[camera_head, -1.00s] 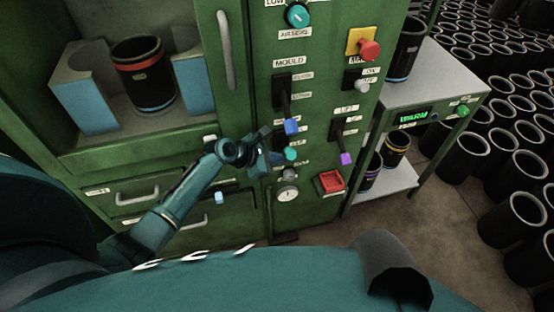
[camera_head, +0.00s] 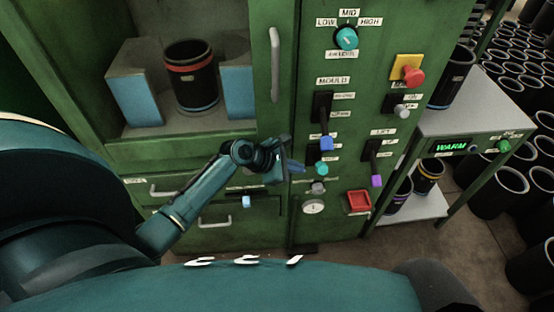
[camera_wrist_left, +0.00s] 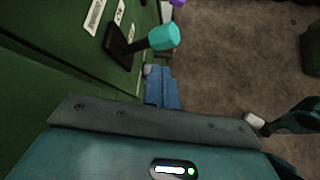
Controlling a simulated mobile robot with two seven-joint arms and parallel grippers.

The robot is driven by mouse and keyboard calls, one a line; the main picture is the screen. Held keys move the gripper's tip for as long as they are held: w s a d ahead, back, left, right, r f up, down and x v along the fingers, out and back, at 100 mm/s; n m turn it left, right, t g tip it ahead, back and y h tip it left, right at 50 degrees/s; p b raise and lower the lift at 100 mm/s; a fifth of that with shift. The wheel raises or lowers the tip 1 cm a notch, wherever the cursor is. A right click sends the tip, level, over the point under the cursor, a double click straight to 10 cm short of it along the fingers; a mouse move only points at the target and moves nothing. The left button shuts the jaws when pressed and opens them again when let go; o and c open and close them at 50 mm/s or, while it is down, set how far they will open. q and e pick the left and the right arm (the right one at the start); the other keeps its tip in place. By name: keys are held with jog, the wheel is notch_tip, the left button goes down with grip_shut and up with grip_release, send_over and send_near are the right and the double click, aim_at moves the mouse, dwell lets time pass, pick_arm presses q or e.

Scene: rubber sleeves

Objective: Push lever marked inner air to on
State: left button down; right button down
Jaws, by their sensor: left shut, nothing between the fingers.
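A lever with a teal tip (camera_head: 321,168) sticks out of a dark slot plate on the green panel, below the blue-tipped lever. Its label is partly hidden and too small to read, so I cannot confirm that it is inner air. In the left wrist view, the teal tip (camera_wrist_left: 163,38) and its black plate show beyond the fingers, with a gap between. My left gripper (camera_head: 297,168) is just left of the teal tip in the head view, shut and empty. Its blue fingers (camera_wrist_left: 163,88) lie together in the wrist view. My right gripper is not in view.
The blue-tipped mould lever (camera_head: 326,143), a grey knob (camera_head: 319,187) and a gauge (camera_head: 313,207) are close by. A purple-tipped lever (camera_head: 376,181), red square button (camera_head: 359,201) and red mushroom button (camera_head: 413,76) are farther right. A door handle (camera_head: 275,65) stands upper left.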

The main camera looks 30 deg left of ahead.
pick_arm(q)
jog(key=v, duration=0.8)
jog(key=shift+f, duration=0.15)
jog(key=s+d+f+m+t+y, duration=0.1)
jog(key=s+d+f+m+y, duration=0.1)
jog(key=s+m, duration=0.6)
jog(key=s+d+f+m+t+y, duration=0.1)
jog(key=s+d+f+m, duration=0.3)
jog(key=m, duration=1.4)
jog(key=s+d, duration=0.3)
jog(key=s, duration=0.1)
jog(key=shift+s+f+t+y, duration=0.3)
jog(key=shift+s+f+y, duration=0.1)
jog(key=shift+d, duration=0.1)
